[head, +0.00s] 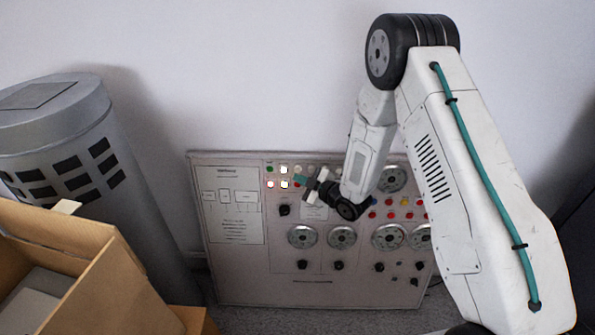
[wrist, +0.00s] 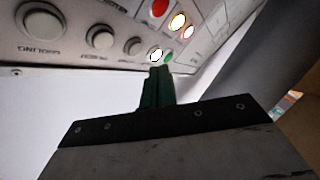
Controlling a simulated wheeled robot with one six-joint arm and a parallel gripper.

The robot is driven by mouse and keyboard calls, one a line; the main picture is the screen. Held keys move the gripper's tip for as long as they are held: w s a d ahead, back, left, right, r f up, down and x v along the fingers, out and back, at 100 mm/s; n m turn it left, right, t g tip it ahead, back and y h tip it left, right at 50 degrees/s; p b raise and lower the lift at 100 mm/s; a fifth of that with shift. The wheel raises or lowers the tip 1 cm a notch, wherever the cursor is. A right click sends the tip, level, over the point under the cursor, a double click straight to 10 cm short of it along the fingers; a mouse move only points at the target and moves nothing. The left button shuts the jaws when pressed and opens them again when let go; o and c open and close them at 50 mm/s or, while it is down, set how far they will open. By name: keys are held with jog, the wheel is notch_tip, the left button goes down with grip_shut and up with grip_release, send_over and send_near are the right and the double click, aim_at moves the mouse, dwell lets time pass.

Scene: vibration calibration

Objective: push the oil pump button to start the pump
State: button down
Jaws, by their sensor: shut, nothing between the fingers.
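The control panel (head: 232,262) stands upright against the wall. Its upper left holds a small group of buttons, with a green button (head: 269,169) and bright white lit ones (head: 284,184). In the wrist view the shut fingertips (wrist: 158,70) are close below a white lit button (wrist: 155,55) and a green button (wrist: 169,57). I cannot tell whether they touch. I cannot read which button is the oil pump's. My arm hides part of the panel's upper middle.
A grey cylinder (head: 120,170) and an open cardboard box (head: 95,285) stand at left.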

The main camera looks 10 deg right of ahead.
jog(key=shift+w+d+f, duration=0.15)
jog(key=shift+w+f, duration=0.05)
jog(key=shift+w, duration=0.75)
jog(key=shift+w, duration=0.2)
dwell(1.3)
jog(key=shift+w+d, duration=0.1)
jog(key=shift+w, duration=0.1)
jog(key=shift+w+f, duration=0.15)
jog(key=shift+w, duration=0.2)
dwell(0.6)
dwell(0.3)
jog(key=shift+s+r, duration=0.2)
jog(key=shift+s, duration=0.55)
jog(key=s, duration=0.3)
jog(key=s+a+r, duration=0.1)
jog(key=shift+s, duration=0.4)
